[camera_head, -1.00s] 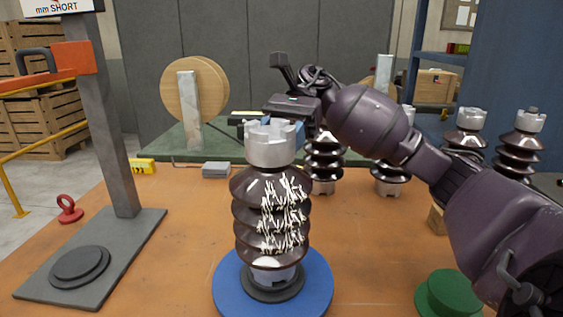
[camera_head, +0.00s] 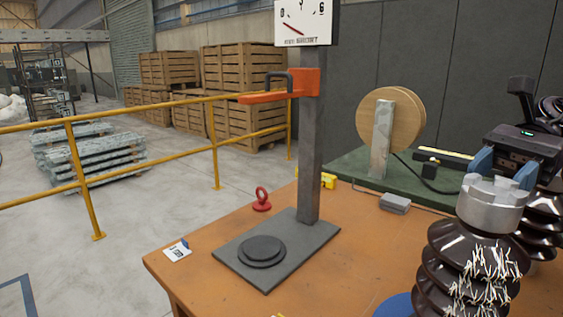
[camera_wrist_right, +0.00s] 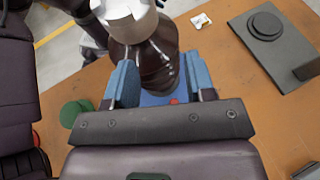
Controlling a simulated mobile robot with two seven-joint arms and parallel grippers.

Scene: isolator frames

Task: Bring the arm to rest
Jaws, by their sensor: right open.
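My right gripper (camera_head: 505,168) is at the right of the head view, behind the grey metal cap of a brown ribbed insulator (camera_head: 467,270) with white streaks. Its two blue fingers are spread apart. The right wrist view shows the same open gripper (camera_wrist_right: 160,75), with the insulator (camera_wrist_right: 145,60) upright beyond and between the fingers. I see no grip on it; the exact gap cannot be told. The insulator stands over a blue round base (camera_head: 394,306), mostly hidden here. My left gripper is not in view.
A grey stand (camera_head: 310,150) with an orange arm and dial rises from the orange table (camera_head: 195,270). A red eye bolt (camera_head: 262,200), a grey box (camera_head: 395,203) and a wooden spool (camera_head: 405,120) are nearby. A green disc (camera_wrist_right: 75,112) shows in the right wrist view.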

